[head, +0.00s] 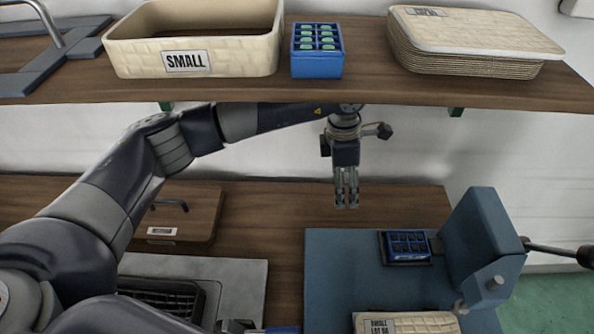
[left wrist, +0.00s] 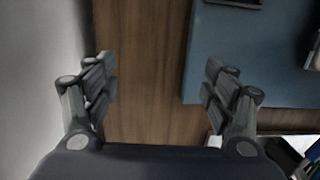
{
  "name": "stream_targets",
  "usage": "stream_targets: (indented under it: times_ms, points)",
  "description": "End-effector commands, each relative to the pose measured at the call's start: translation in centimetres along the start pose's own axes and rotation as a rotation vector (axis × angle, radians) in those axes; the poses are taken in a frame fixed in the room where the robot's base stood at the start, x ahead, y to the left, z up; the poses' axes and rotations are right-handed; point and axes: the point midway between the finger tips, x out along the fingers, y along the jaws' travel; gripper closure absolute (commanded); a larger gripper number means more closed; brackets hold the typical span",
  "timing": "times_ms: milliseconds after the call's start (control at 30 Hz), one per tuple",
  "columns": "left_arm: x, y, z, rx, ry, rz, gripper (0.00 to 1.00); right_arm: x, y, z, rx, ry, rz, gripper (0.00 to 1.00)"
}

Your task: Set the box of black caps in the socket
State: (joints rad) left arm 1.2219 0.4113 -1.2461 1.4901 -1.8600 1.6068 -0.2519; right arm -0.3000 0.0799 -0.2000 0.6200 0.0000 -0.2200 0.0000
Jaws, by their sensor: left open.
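The box of black caps (head: 408,243) is a small blue box with dark round caps in its top. It rests in a dark-rimmed socket (head: 385,249) on the blue base plate of a press. It looks level, but how deep it sits cannot be told. My left gripper (head: 346,203) hangs fingers down, left of and behind the box, apart from it. In the left wrist view the gripper (left wrist: 160,88) is open and empty above bare wood. A dark rim (left wrist: 235,3) shows at that view's top edge. My right gripper is not recognisable in view.
The blue press (head: 484,240) with its lever stands right of the box. A SMALL carton (head: 405,323) lies in front. The upper shelf holds a SMALL tray (head: 195,40), a blue box of green caps (head: 318,68) and stacked panels (head: 470,35). Bare wood lies behind the plate.

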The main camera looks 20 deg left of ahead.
Motion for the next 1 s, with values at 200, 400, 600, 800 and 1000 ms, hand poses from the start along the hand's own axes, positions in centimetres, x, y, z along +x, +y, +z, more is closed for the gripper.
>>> stream_targets:
  times_ms: [200, 400, 600, 800, 1000]
  points:
    - [0.1, 2.0, -4.2, -0.004, -0.001, 0.003, 0.23, 0.8, 0.0, 0.1, 0.000, 0.000, 0.000, 0.60]
    - [-0.1, 3.3, -7.6, -0.001, -0.002, 0.007, 0.23, 1.3, 0.0, 0.1, 0.000, 0.000, 0.000, 0.60]
    - [-0.3, 4.0, -9.9, 0.001, -0.003, 0.010, 0.23, 1.6, 0.0, 0.1, 0.000, 0.000, 0.000, 0.60]
    - [-0.5, 4.2, -10.7, 0.003, -0.003, 0.011, 0.23, 1.7, 0.0, 0.1, 0.000, 0.000, 0.000, 0.60]
    - [-0.5, 4.2, -10.7, 0.003, -0.003, 0.011, 0.23, 1.6, 0.0, 0.1, 0.000, 0.000, 0.000, 0.60]
